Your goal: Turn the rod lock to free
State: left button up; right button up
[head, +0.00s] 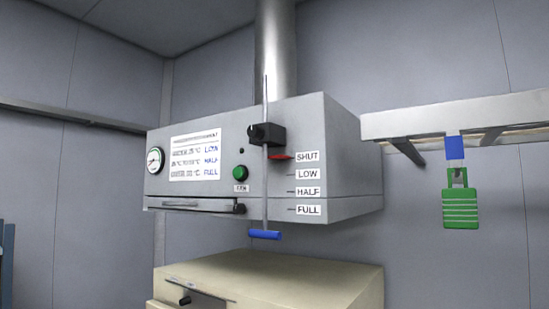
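A thin upright grey rod (265,190) stands in front of a grey wall-mounted box (352,165). It passes through a black block (266,134) with a short stub on its left side, which looks like the rod lock. Which way the lock is set cannot be told. A blue crossbar handle (264,235) is at the rod's lower end. A red pointer (281,157) beside the rod is level with the SHUT label (307,157). LOW, HALF and FULL labels run below it. Neither of my grippers is in view.
A round gauge (155,160), a printed temperature chart (195,155) and a green button (239,173) are on the box. A beige cabinet (290,275) stands below. A green padlock (460,209) hangs from the grey shelf (450,122) at right. A pipe (276,50) rises above.

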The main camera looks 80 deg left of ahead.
aim_at(256, 133)
jog(key=u, duration=2.85)
